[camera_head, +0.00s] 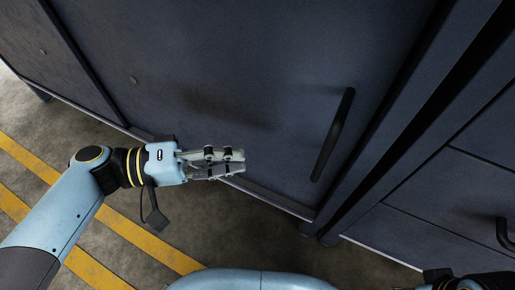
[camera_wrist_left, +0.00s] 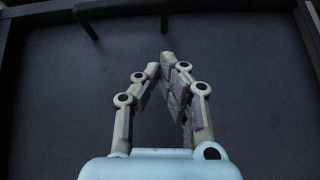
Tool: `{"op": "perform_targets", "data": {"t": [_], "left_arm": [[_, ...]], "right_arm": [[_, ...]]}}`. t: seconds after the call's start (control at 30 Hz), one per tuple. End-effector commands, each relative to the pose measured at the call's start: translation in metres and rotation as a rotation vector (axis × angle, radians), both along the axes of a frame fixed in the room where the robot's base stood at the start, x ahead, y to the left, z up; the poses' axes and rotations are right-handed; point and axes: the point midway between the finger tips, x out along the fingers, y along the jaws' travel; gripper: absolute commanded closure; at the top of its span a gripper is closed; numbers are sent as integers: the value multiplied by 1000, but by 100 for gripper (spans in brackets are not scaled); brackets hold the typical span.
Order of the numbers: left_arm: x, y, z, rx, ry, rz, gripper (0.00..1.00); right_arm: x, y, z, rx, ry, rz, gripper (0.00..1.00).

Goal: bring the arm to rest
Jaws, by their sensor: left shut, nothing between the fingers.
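My left gripper (camera_head: 243,161) is shut and empty in the head view, at the end of my arm that comes in from the left. It points right, in front of the lower part of a dark cabinet door (camera_head: 255,60), apart from the black bar handle (camera_head: 334,135). In the left wrist view the fingertips (camera_wrist_left: 166,62) meet, with the dark door panel (camera_wrist_left: 240,70) beyond them. My right gripper is not clearly in view; only a bit of my right arm shows at the bottom right corner of the head view.
A second dark cabinet (camera_head: 440,215) with a black handle (camera_head: 503,232) stands at the right. The concrete floor (camera_head: 150,210) with yellow stripes (camera_head: 150,240) is open at the lower left. A dark bar (camera_wrist_left: 85,22) shows at the top of the left wrist view.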

Motion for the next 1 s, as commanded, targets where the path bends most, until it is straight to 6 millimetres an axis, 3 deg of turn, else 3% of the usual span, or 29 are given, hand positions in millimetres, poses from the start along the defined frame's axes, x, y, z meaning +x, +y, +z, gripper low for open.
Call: {"op": "perform_targets", "data": {"t": [0.2, 0.47, 0.53, 0.67, 0.77, 0.9, 1.0], "left_arm": [[-5, 20, 2, 0, 0, 0, 100], [-7, 21, 1, -1, 3, 0, 100], [-15, 21, -4, -1, 21, 1, 100], [-60, 19, -29, 52, 85, -22, 100], [-111, 24, -72, 253, 145, -86, 100], [-176, 58, -133, 624, 222, -174, 100], [-205, 95, -160, 870, 246, -212, 100]], "right_arm": [[-4, -2, -9, 0, 0, -2, 60], [-4, -1, -10, 0, 0, -2, 60], [-4, -1, -10, 1, 0, -2, 60], [-4, -1, -10, 1, 0, -2, 60], [-4, -1, -10, 1, 0, -2, 60], [-4, -1, -9, 1, 0, -2, 60], [-4, -1, -9, 1, 0, -2, 60]]}}
